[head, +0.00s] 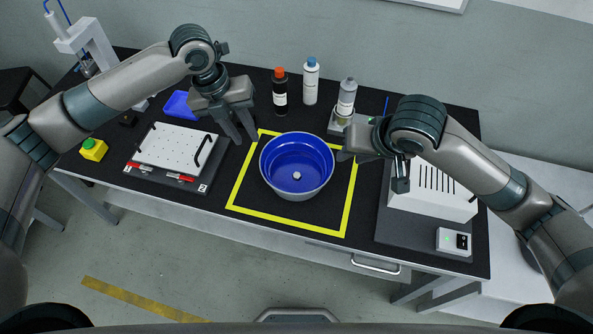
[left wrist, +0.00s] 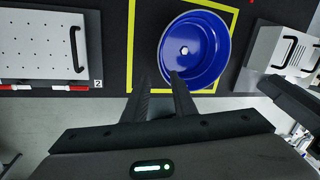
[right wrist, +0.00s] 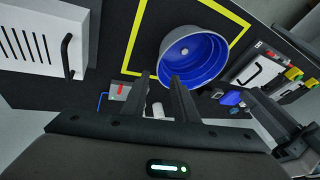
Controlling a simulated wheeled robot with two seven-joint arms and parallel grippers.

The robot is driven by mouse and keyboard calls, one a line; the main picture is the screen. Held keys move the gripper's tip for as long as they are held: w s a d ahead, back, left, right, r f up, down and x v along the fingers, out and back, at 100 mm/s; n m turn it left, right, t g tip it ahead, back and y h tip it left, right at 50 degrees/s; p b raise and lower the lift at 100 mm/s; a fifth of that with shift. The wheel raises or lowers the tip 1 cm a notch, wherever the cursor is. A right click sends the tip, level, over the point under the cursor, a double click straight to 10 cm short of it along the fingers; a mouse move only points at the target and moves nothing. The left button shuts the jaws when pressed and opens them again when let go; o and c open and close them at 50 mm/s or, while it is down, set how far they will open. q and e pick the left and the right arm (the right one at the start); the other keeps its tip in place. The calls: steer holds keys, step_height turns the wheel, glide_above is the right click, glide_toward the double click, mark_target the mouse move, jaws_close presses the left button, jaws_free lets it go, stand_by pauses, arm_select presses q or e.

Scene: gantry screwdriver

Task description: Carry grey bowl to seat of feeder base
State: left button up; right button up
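The grey bowl (head: 297,190), blue inside with a small pale knob at its centre, sits upright inside a yellow square on the black table. My left gripper (head: 244,140) is just left of its rim, open and empty; its fingers also show in the left wrist view (left wrist: 159,77). My right gripper (head: 345,157) is close to the right rim, open and empty; its fingers also show in the right wrist view (right wrist: 158,78). Whether either touches the bowl is unclear. A white slotted housing (head: 440,190) on a dark plate stands right; I cannot tell if it is the feeder base.
A white perforated plate (head: 172,150) with black handles lies left, near a green-topped yellow button box (head: 94,149) and a blue tray (head: 180,104). Several bottles, one black (head: 280,95), stand behind the bowl. A switch box (head: 453,242) is front right.

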mark_target(267, 169)
arm_select(q)
steer(key=shift+f, duration=0.15)
arm_select(e)
steer(key=shift+f, duration=0.1)
